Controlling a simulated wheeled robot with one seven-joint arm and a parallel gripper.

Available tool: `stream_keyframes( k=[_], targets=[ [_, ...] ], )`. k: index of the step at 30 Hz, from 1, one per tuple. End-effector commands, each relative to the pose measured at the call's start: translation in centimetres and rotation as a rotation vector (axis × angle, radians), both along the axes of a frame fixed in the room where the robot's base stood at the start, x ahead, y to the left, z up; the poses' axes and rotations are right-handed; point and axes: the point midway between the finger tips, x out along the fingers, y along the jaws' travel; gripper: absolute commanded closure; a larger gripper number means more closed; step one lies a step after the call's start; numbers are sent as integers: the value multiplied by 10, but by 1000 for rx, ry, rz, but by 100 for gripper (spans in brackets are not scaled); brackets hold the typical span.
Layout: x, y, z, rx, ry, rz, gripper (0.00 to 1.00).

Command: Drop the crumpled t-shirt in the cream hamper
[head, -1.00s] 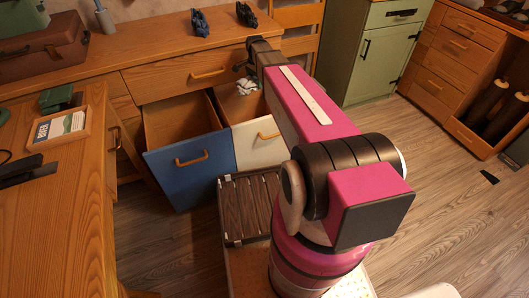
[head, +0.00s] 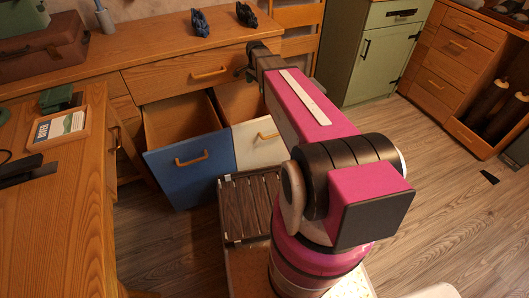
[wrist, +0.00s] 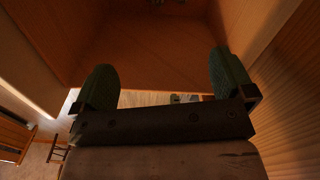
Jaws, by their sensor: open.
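The cream hamper (head: 256,143) is a pulled-out bin with a cream front, right of a blue-fronted one. The crumpled t-shirt cannot be made out now in the head view; the hamper's bottom is hidden there.
The open blue hamper (head: 190,160) stands left of the cream one. A desk (head: 60,210) fills the left side. Open floor (head: 430,170) lies to the right.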

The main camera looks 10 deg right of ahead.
Motion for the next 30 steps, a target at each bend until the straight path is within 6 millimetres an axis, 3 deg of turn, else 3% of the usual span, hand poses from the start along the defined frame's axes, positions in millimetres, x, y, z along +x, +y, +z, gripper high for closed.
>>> stream_keyframes(
  k=[18, 30],
  targets=[
    [0, 0, 91, 0, -2, 0, 0],
    [0, 0, 104, 0, 0, 0, 0]
  ],
)
